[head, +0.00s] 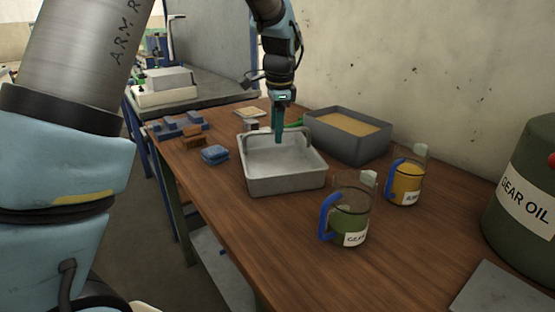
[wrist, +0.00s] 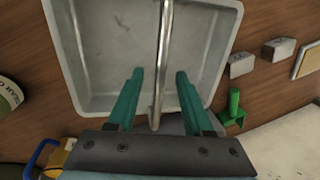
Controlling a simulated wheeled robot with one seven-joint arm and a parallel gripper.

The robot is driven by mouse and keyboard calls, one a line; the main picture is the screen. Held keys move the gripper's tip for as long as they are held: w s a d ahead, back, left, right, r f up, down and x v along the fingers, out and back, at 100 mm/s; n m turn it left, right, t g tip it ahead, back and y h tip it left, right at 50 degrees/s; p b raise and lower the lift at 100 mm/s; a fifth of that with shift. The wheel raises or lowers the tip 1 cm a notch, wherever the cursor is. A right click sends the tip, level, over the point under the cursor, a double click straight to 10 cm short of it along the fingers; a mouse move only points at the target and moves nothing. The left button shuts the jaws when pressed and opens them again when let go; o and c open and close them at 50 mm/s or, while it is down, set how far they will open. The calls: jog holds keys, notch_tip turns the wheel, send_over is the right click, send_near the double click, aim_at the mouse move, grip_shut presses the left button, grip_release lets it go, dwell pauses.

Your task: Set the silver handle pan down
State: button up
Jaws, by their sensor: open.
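The silver handle pan (head: 285,185) is a pale grey square pan resting on the wooden table, with a silver bar handle arching at its far side. In the wrist view the pan (wrist: 85,60) fills the top, and its silver handle (wrist: 162,60) runs between my two teal fingers. My gripper (wrist: 160,75) is open, with a finger on either side of the handle and gaps on both sides. In the head view my gripper (head: 279,132) points down at the handle, and its fingertips partly overlap the pan's inside. The pan looks empty.
A grey bin of sand (head: 348,150) stands close behind the pan on the right. Two jugs with blue handles, a green one (head: 350,225) and a yellow one (head: 406,185), stand to the right. Blue sponges (head: 215,154) and brown blocks (head: 193,140) lie left. The front table is clear.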

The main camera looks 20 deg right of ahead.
jog(key=shift+f, duration=0.5)
grip_shut()
jog(key=shift+w+r, duration=0.1)
dwell(1.0)
